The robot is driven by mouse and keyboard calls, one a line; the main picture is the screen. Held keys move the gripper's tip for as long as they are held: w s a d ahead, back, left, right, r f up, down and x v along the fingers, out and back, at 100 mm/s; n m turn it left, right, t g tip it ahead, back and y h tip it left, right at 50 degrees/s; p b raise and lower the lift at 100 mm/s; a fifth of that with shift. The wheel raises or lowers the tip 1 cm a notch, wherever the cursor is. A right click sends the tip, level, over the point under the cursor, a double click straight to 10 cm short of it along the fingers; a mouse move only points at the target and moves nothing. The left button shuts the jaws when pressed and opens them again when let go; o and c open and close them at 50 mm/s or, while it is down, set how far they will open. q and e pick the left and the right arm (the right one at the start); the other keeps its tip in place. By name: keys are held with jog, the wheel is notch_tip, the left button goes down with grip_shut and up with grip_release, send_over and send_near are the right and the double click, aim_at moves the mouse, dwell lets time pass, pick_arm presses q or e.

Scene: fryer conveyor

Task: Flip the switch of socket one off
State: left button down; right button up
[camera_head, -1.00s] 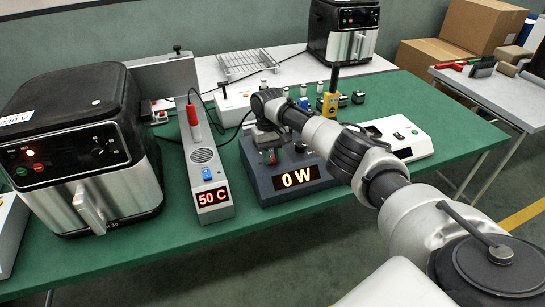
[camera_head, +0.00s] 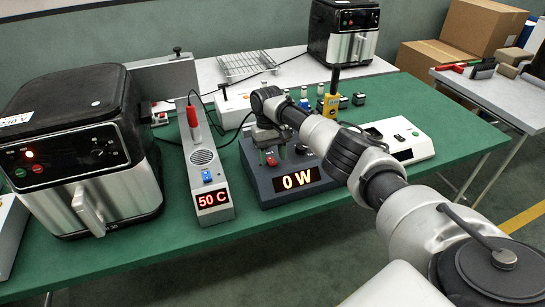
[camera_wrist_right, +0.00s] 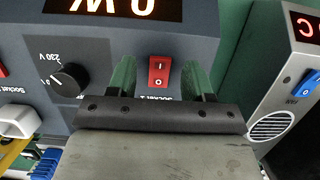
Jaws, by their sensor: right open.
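The grey power box (camera_head: 258,184) stands on the green table, its display reading 0 W. Its red rocker switch (camera_wrist_right: 159,71) is marked I and O, beside a partly covered "Socket" label in the upside-down right wrist view. The switch also shows in the head view (camera_head: 271,160). I cannot tell which way it is tilted. My right gripper (camera_wrist_right: 158,78) is open and empty, with one green finger on each side of the switch. In the head view the right gripper (camera_head: 272,149) hangs over the box. Contact with the panel cannot be told. My left gripper is out of view.
A black voltage knob (camera_wrist_right: 70,78) and a white plug (camera_wrist_right: 18,121) are beside the gripper. A grey 50 C unit (camera_head: 212,183) with a blue switch stands close to the box. An air fryer (camera_head: 85,150) stands at left. The table front is clear.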

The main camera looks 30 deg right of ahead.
aim_at(269, 157)
jog(key=b+v, duration=0.1)
jog(key=v, duration=0.9)
jog(key=shift+b, duration=0.35)
